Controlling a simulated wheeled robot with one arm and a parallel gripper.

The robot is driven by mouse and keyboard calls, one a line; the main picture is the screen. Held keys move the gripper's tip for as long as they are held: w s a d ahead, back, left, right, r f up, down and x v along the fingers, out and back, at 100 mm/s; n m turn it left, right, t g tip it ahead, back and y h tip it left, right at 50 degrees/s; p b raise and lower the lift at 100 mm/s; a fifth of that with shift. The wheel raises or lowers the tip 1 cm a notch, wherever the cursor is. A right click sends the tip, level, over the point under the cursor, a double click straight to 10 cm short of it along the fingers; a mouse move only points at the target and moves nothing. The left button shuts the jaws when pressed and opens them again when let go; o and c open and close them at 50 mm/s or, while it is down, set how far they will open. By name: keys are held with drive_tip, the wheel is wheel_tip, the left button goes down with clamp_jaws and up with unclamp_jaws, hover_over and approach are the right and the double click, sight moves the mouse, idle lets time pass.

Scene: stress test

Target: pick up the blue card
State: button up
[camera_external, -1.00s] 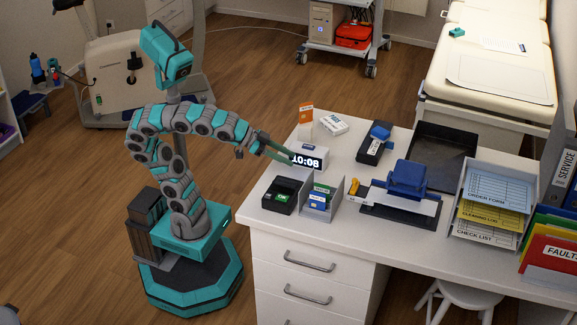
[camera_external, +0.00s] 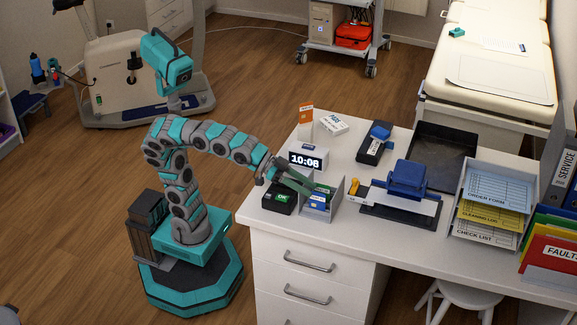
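The blue card (camera_external: 317,201) stands in a small grey holder (camera_external: 335,199) on the white desk, in front of a green card. My gripper (camera_external: 314,190) reaches down from the left, with its tips at the top of the holder, close above the blue card. Its two green fingers look apart, and nothing shows between them. The fingers partly hide the cards, and I cannot tell whether they touch the blue card.
A black reader with a green OK display (camera_external: 281,197) sits just left of the holder. A clock (camera_external: 308,159) stands behind it. A blue and black device (camera_external: 405,185) is on the right. The desk's front strip (camera_external: 345,235) is clear.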

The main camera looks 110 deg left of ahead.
sight(318, 193)
drive_tip(key=x, duration=0.4)
drive_tip(key=shift+w+a+f, duration=0.1)
drive_tip(key=shift+w+f, duration=0.1)
drive_tip(key=shift+f, duration=0.05)
drive_tip(key=shift+r, duration=0.1)
clamp_jaws()
